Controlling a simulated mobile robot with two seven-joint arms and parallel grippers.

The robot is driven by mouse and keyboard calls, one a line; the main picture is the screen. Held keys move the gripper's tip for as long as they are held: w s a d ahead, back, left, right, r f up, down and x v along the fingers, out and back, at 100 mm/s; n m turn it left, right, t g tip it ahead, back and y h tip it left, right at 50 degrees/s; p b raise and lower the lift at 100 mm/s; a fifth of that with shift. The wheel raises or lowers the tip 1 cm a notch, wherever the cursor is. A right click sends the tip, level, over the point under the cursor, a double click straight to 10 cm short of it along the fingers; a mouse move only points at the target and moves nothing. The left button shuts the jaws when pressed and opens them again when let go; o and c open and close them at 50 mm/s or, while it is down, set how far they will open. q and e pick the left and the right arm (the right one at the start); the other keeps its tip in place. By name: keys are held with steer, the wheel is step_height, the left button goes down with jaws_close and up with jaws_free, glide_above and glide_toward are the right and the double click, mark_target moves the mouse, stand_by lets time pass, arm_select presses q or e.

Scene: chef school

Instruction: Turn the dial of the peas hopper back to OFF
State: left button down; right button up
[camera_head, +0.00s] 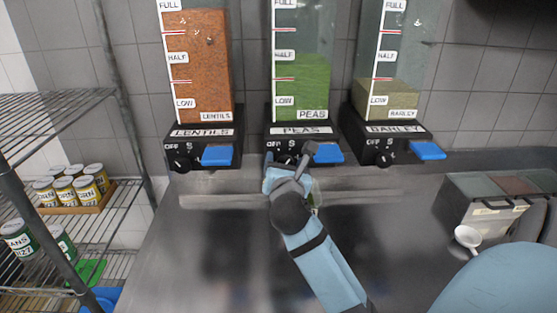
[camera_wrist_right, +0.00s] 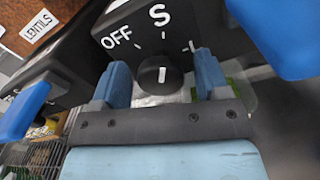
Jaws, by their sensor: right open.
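The peas hopper (camera_head: 300,87) stands in the middle of three hoppers, filled with green to about the half mark. Its black base carries the dial (camera_wrist_right: 158,76), with OFF printed at its upper left and S above it. The dial's white mark is upright, in line with S rather than OFF. My right gripper (camera_wrist_right: 163,80) is open, with one blue finger on each side of the dial; I cannot tell whether they touch it. In the head view my right gripper (camera_head: 287,170) largely hides the dial. My left gripper is not in view.
The lentils hopper (camera_head: 201,70) is left and the barley hopper (camera_head: 393,98) right, each with a dial. A blue lever (camera_head: 328,153) sits right of the peas dial. A clear container with green (camera_head: 314,192) is below it. Right are a steel box (camera_head: 485,215) and white scoop (camera_head: 467,238).

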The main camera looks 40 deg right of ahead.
steer(key=shift+s, duration=0.1)
steer(key=c, duration=0.9)
steer(key=shift+r+n+p, duration=0.25)
steer(key=shift+n+p, duration=0.15)
steer(key=shift+p, duration=0.45)
steer(key=shift+r+n+p, duration=0.1)
steer(key=shift+n+p, duration=0.6)
steer(key=shift+p, duration=0.4)
steer(key=n+p, duration=0.7)
steer(key=p, duration=0.3)
steer(key=shift+n+p, duration=0.3)
steer(key=shift+p, duration=0.25)
steer(key=shift+n+p, duration=0.85)
steer(key=shift+n, duration=0.05)
steer(key=shift+c, duration=0.2)
steer(key=shift+f+n, duration=0.2)
steer(key=shift+n, duration=0.1)
